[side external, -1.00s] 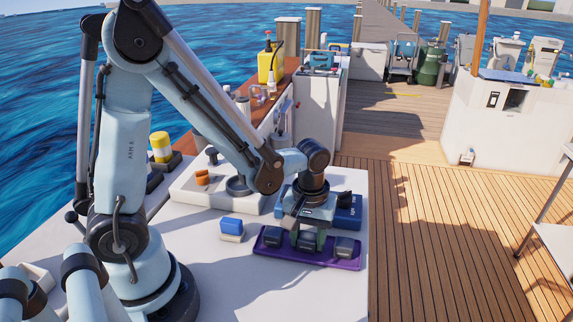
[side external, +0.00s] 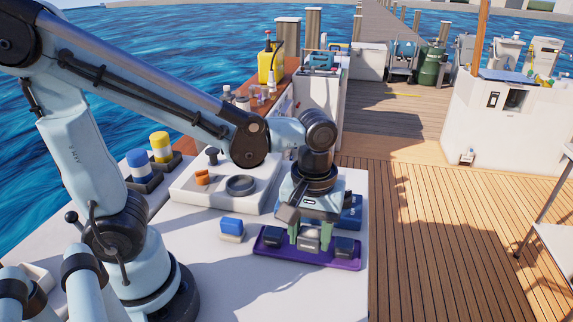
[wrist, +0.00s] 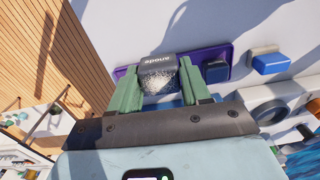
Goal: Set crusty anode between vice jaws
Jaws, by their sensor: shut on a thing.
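The crusty anode (wrist: 158,76) is a dark grey block with a printed label and pale speckled crust. In the wrist view it sits between the green fingers of my gripper (wrist: 165,92), which is shut on it. In the side view my gripper (side external: 308,236) holds the anode (side external: 309,243) at the middle of the purple tray (side external: 297,259). I cannot tell whether the anode still touches the tray. A blue fixture (side external: 351,211) behind my gripper may be the vice; its jaws are mostly hidden.
Dark blocks sit on the tray at left (side external: 271,237) and right (side external: 344,247) of my gripper. A blue-topped block (side external: 231,228) stands left of the tray. A white tray with a dark ring (side external: 240,186) lies behind. The front bench top is clear.

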